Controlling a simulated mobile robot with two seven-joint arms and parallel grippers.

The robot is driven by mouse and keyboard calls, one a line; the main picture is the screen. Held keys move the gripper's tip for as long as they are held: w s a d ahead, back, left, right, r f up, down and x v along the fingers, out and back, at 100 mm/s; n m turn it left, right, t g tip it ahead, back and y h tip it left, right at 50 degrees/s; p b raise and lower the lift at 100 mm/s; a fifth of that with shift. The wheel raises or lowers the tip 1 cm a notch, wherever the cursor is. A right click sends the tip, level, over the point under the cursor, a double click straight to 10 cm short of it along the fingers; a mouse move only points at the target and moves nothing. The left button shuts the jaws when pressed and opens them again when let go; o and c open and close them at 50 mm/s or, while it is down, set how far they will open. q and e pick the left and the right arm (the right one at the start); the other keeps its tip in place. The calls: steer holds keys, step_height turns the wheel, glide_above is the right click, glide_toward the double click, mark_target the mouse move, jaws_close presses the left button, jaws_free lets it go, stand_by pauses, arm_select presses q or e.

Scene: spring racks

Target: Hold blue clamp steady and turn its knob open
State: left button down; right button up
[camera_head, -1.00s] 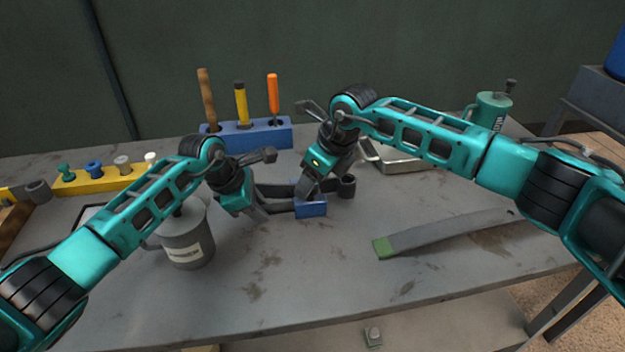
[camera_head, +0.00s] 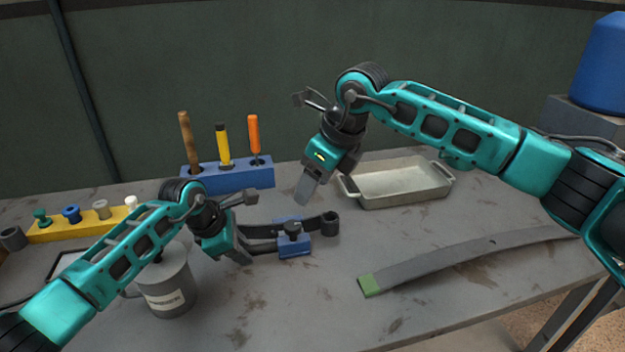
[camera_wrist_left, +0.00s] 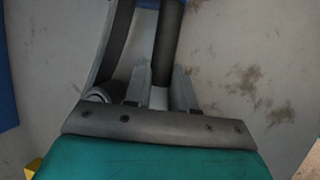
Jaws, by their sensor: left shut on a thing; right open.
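The blue clamp (camera_head: 295,248) sits on the workbench around a dark strip with an eye (camera_head: 330,223) at its right end. My left gripper (camera_head: 244,254) is left of the clamp, shut on a dark bar (camera_head: 262,247) that runs toward the clamp. In the left wrist view the bar (camera_wrist_left: 167,45) lies between the fingers, with a curved strip (camera_wrist_left: 118,40) beside it. My right gripper (camera_head: 322,190) is open and empty, above and behind the clamp, apart from the knob.
A blue block (camera_head: 228,178) with several tools stands behind. A grey mug (camera_head: 168,285) is close to my left arm. A metal tray (camera_head: 400,185) lies at the back right, a long grey leaf with a green end (camera_head: 455,260) at the right. The bench in front is clear.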

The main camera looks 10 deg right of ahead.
arm_select(q)
steer(key=c, duration=0.8)
jaws_free()
steer(key=shift+c, duration=0.2)
